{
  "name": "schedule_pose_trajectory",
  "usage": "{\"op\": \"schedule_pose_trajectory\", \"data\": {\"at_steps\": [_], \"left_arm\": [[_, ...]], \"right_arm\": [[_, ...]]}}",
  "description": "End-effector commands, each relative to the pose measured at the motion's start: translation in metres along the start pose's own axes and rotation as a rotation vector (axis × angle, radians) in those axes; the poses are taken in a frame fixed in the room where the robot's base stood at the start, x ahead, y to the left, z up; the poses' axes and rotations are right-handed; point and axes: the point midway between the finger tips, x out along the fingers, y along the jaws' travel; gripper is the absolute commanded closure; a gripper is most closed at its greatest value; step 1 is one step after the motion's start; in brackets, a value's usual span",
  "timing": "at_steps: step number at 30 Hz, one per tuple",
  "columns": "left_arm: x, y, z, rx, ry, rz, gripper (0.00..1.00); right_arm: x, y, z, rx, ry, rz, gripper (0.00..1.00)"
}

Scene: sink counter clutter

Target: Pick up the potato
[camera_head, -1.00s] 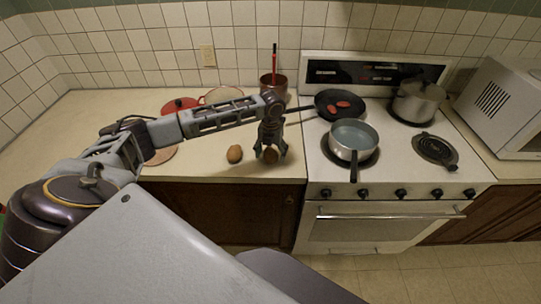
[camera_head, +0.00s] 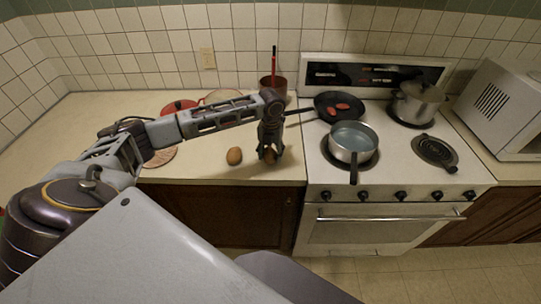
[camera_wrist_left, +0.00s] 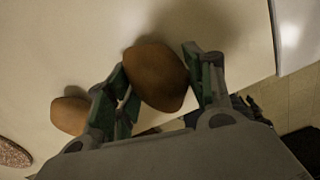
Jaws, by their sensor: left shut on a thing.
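A brown potato (camera_wrist_left: 156,76) is between the two green-padded fingers of my left gripper (camera_wrist_left: 160,88) in the left wrist view. In the head view the left gripper (camera_head: 269,153) points down at the counter's front edge, beside the stove. It is shut on this potato (camera_head: 270,157), which its fingers mostly hide there. I cannot tell whether the potato still touches the counter. A second potato (camera_head: 234,156) lies on the counter just left of the gripper; it also shows in the left wrist view (camera_wrist_left: 70,115). My right gripper is not in view.
The stove (camera_head: 400,180) stands right of the gripper, with a saucepan (camera_head: 353,141), a frying pan (camera_head: 338,106) holding red items, and a lidded pot (camera_head: 417,102). A dark red container (camera_head: 273,84) stands behind the gripper. A round board (camera_head: 161,156) lies left.

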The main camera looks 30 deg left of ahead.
Motion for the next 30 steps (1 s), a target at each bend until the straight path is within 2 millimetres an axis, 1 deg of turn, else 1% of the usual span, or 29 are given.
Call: {"op": "schedule_pose_trajectory", "data": {"at_steps": [12, 18, 23, 30], "left_arm": [[-0.058, 0.0, 0.001, 0.0, -0.004, -0.001, 0.75], [-0.081, 0.0, 0.001, 0.0, -0.003, -0.001, 0.75], [-0.088, 0.0, 0.001, 0.0, -0.001, -0.001, 0.75], [-0.089, 0.0, 0.001, 0.0, -0.001, -0.001, 0.75]], "right_arm": [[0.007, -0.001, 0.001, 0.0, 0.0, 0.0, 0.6], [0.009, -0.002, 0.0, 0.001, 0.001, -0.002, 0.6], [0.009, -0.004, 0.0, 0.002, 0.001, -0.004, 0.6], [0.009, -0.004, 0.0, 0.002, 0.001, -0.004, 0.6]]}}
